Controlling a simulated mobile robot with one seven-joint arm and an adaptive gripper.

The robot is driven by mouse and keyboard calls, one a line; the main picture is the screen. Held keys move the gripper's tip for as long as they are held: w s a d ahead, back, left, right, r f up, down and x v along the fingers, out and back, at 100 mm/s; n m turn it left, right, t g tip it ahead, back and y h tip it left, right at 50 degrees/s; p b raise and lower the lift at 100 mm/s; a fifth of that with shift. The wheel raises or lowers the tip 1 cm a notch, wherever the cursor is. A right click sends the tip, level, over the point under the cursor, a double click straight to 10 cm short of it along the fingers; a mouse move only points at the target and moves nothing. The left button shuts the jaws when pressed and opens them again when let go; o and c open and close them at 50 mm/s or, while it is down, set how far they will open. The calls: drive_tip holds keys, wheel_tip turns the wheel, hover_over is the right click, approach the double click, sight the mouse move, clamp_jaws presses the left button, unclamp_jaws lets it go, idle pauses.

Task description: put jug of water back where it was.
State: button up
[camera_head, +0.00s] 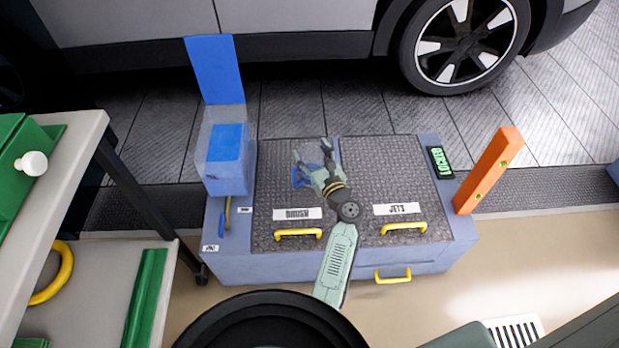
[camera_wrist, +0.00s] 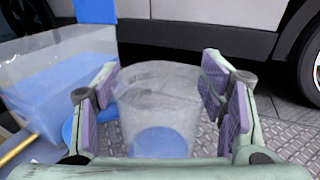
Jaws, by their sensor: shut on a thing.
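The jug (camera_wrist: 160,108) is a clear, tapered vessel with blue at its bottom, in the middle of the wrist view. In the head view my gripper (camera_head: 315,165) is above the left grey lid of the blue cabinet. A blue part shows beside the fingers there; the clear jug is hard to make out. The gap between jug and lid cannot be judged.
A clear tank (camera_head: 222,150) with blue inside stands left, below a blue panel (camera_head: 213,70). The cabinet's right lid (camera_head: 390,180) is bare. An orange post (camera_head: 488,172) stands at right. A table (camera_head: 60,150) is at left, and a car (camera_head: 300,30) is behind.

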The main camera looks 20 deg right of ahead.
drive_tip(key=shift+f+b, duration=0.6)
drive_tip(key=shift+f, duration=2.7)
drive_tip(key=shift+f, duration=0.2)
drive_tip(key=o, duration=2)
drive_tip(key=shift+c, duration=0.2)
drive_tip(key=shift+s+r, duration=0.1)
drive_tip(key=shift+r, duration=0.1)
drive_tip(key=s+p, duration=0.3)
drive_tip(key=s, duration=0.8)
drive_tip(key=shift+s+d, duration=0.4)
drive_tip(key=shift+d, duration=0.05)
